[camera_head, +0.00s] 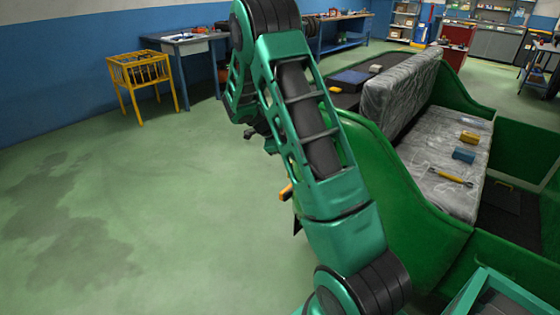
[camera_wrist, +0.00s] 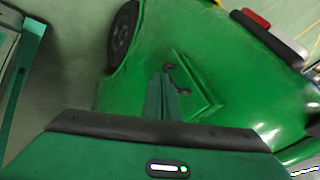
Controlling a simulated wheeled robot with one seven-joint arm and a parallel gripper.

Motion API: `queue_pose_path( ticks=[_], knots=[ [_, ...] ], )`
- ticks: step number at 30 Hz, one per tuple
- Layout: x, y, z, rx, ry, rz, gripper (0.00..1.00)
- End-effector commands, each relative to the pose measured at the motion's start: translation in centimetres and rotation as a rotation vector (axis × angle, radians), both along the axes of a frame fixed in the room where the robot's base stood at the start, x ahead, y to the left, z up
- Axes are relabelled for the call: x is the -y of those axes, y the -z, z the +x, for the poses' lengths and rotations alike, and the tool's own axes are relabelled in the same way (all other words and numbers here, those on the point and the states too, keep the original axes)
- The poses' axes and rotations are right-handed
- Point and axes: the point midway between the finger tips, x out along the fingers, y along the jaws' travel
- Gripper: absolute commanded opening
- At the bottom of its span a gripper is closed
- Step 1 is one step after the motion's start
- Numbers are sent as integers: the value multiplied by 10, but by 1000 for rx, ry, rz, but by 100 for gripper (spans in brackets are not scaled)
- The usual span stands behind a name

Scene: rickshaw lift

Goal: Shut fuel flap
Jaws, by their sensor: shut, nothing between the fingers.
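The fuel flap (camera_wrist: 203,88) is a small, slanted green panel on the rickshaw's green body (camera_wrist: 245,95) in the wrist view. Two small dark pieces show at its left side; I cannot tell if they are hinges. My gripper (camera_wrist: 167,78) is shut and empty, its fingers together just left of the flap. I cannot tell whether they touch it or how far open it stands. In the head view my arm hides the flap and my gripper; the rickshaw (camera_head: 385,180) is at right.
A dark wheel (camera_wrist: 122,32) and a red-and-white lamp (camera_wrist: 270,35) flank the body. The rickshaw's plastic-covered seat (camera_head: 430,165) holds a yellow block (camera_head: 469,137), a blue block (camera_head: 464,156) and a yellow tool (camera_head: 450,177). The floor at left is clear, before a yellow crate stand (camera_head: 140,75).

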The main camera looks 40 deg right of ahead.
Motion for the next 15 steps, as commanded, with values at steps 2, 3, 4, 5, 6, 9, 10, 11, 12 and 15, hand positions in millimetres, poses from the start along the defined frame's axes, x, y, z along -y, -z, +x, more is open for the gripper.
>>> queue_pose_path(
  ticks=[2, 3, 4, 5, 6, 9, 10, 11, 12, 15],
  knots=[
    [4, 1, 6, 1, 28, 0, 0],
    [7, 0, 8, 1, 35, 0, 0],
    [10, 1, 10, 1, 37, 0, 0],
    [12, 1, 11, 0, 38, 0, 0],
    [14, 1, 13, 0, 36, 1, 0],
    [16, 0, 15, 0, 35, 1, 0],
    [16, 0, 15, 0, 35, 1, 0],
    [16, 0, 15, 0, 35, 1, 0],
    [16, 0, 15, 1, 34, 0, 0],
    [17, 0, 15, 2, 33, 0, 0]
  ],
)
